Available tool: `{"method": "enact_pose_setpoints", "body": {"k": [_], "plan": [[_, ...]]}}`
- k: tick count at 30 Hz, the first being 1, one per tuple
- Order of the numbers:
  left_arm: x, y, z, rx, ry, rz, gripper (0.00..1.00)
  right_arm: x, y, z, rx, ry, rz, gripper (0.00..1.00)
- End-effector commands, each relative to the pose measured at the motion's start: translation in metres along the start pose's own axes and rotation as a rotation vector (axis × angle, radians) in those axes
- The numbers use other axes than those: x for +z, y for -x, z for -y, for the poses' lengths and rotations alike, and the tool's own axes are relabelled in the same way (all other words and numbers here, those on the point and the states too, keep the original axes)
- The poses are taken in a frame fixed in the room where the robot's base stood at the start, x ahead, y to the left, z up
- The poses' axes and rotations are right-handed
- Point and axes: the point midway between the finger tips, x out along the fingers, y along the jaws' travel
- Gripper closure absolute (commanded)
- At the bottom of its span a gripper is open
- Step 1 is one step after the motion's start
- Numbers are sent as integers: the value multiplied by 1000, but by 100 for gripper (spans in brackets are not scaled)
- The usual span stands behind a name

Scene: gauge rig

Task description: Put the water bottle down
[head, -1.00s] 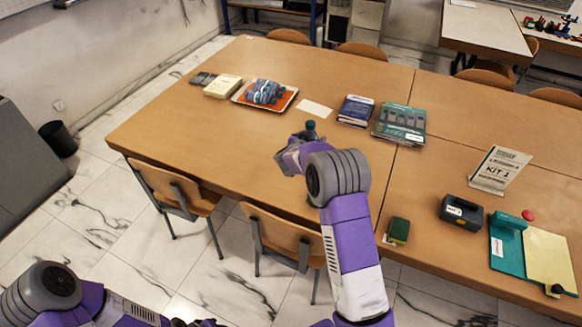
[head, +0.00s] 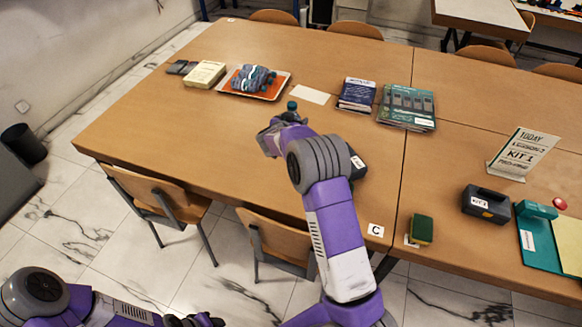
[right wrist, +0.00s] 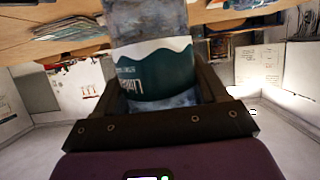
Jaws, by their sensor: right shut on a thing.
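The water bottle shows its teal cap (head: 292,106) in the head view, poking up above my right gripper (head: 280,126). In the right wrist view the clear bottle with a teal and white label (right wrist: 157,72) sits between the two dark fingers of my right gripper (right wrist: 160,92), which is shut on it. The gripper hides most of the bottle in the head view. I cannot tell whether the bottle's base touches the wooden table (head: 180,125). My left gripper (head: 195,321) is at the bottom edge, partly cut off, and its fingers are unclear.
Beyond the bottle lie an orange tray (head: 226,84) holding a striped blue bundle, a white card (head: 310,94) and books (head: 357,93). A black labelled object (head: 357,164) is partly behind my right arm. The table left of the gripper is clear. Chairs (head: 160,185) stand along the near edge.

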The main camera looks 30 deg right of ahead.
Motion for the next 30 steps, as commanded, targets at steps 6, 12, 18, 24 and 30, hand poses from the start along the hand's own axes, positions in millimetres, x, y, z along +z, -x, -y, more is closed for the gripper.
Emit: {"method": "enact_pose_setpoints", "body": {"k": [6,12,18,24,30], "plan": [[-1,-12,4,0,0,0,57,24,-11,0,0,1,-2,73],[-1,-21,8,0,0,-1,57,50,-21,0,0,0,-2,73],[-2,-30,11,0,-1,0,57,74,-31,0,1,1,-2,73],[-2,-37,14,0,0,0,57,94,-39,0,-1,-1,-4,73],[-2,-35,13,0,0,0,57,92,-39,0,-1,-2,-4,73]]}}
